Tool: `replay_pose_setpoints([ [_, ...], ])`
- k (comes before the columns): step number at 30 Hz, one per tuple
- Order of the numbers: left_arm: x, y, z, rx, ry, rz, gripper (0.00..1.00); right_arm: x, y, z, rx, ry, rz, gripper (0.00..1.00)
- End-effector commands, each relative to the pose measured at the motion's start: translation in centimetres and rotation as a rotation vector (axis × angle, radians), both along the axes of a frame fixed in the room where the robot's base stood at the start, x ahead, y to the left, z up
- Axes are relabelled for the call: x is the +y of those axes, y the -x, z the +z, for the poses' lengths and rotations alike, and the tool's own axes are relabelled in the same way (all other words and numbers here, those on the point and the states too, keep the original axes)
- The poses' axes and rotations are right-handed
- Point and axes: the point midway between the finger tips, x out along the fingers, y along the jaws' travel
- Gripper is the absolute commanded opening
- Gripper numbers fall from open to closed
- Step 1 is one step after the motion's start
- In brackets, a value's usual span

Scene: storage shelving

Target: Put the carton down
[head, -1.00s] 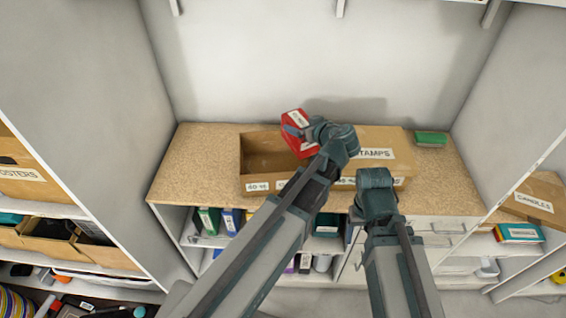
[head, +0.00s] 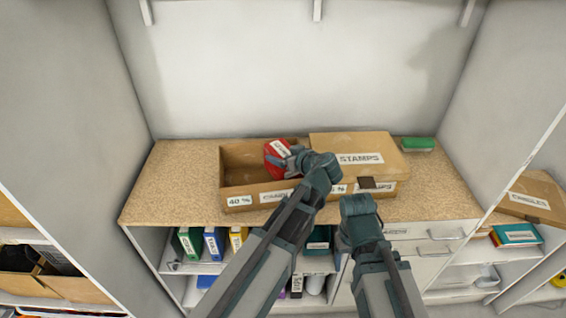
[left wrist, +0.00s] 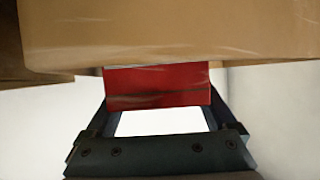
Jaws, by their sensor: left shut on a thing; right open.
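The red carton (head: 275,161) with a white label is at the open part of a long cardboard box (head: 233,191), at its right end beside the closed STAMPS section. My left gripper (head: 291,161) is shut on it. In the left wrist view the red carton (left wrist: 158,84) sits between the two fingers, with brown cardboard (left wrist: 170,35) close by. Whether the carton touches the box floor is hidden. My right gripper (head: 366,184) is open and empty in front of the box's right part; its fingers are mostly hidden by my arm.
The box stands on a speckled worktop (head: 165,185), with free room to its left and right. A green item (head: 418,144) lies behind at the right. Shelves with binders (head: 212,243) are below; a CANDLES box (head: 533,196) is at right.

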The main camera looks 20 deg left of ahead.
Motion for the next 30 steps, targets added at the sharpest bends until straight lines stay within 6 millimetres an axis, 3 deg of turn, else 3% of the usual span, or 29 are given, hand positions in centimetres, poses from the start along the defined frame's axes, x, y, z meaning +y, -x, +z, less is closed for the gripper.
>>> replay_pose_setpoints([
  [2, 0.0, 0.0, -1.2, -0.001, -0.001, 0.000, 0.21, 0.0, 0.0, -1.2, 0.000, 0.000, 0.000, 0.69],
  [26, 0.0, 0.0, -2.2, -0.001, -0.001, 0.000, 0.21, 0.0, 0.0, -2.2, 0.000, 0.000, 0.000, 0.69],
  [27, 0.0, 0.0, -2.2, 0.000, 0.000, 0.000, 0.93, 0.0, 0.0, -2.2, 0.000, 0.000, 0.000, 0.69],
  [28, 0.0, 0.0, -2.2, 0.000, 0.000, 0.000, 0.99, 0.0, 0.0, -2.2, 0.000, 0.000, 0.000, 0.69],
  [30, 0.0, 0.0, -2.2, 0.000, 0.000, 0.000, 1.00, 0.0, 0.0, -2.2, 0.000, 0.000, 0.000, 0.69],
])
